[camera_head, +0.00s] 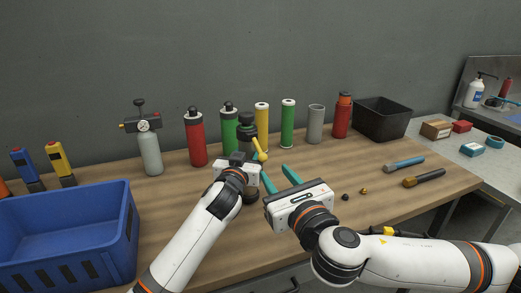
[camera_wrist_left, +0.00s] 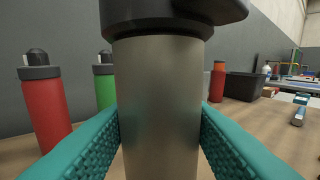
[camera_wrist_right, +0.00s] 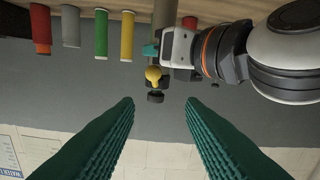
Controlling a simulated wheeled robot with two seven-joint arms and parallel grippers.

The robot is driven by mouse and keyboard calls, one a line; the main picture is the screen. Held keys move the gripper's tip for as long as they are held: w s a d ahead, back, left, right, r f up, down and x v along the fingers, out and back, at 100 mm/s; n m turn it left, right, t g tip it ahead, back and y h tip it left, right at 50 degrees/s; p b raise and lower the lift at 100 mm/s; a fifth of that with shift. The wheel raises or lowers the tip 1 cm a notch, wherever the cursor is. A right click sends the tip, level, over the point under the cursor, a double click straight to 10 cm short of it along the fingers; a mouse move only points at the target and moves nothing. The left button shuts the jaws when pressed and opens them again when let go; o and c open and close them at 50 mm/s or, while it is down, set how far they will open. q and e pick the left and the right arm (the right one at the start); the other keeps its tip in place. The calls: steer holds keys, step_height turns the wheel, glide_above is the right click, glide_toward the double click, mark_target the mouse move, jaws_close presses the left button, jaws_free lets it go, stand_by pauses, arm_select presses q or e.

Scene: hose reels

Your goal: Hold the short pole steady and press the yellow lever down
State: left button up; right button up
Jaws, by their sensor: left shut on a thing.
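The short pole (camera_wrist_left: 158,95) is a grey-metal cylinder, upright in the left wrist view, with a dark cap. In the head view its dark, knobbed top (camera_head: 247,131) rises behind my left wrist, and its middle is mostly hidden. The yellow lever (camera_head: 260,149) slopes down from this top on the right; it also shows in the right wrist view (camera_wrist_right: 153,74). My left gripper (camera_head: 250,163) is shut on the pole, one teal finger on each side. My right gripper (camera_head: 280,178) is open and empty, its fingers pointing toward the pole, apart from the lever.
Red and green bottles (camera_head: 196,137) and several cylinders stand along the back. A gauge bottle (camera_head: 148,141) is at left, behind a blue crate (camera_head: 65,240). A black bin (camera_head: 382,118) is at back right. Two hand tools (camera_head: 424,178) and small knobs (camera_head: 346,197) lie at right.

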mark_target(260, 150)
steer(key=x, duration=0.8)
steer(key=d+x, duration=0.1)
steer(key=x, duration=0.3)
steer(key=shift+w+f, duration=0.15)
steer(key=shift+c, duration=0.6)
steer(key=shift+f, duration=0.1)
jaws_close()
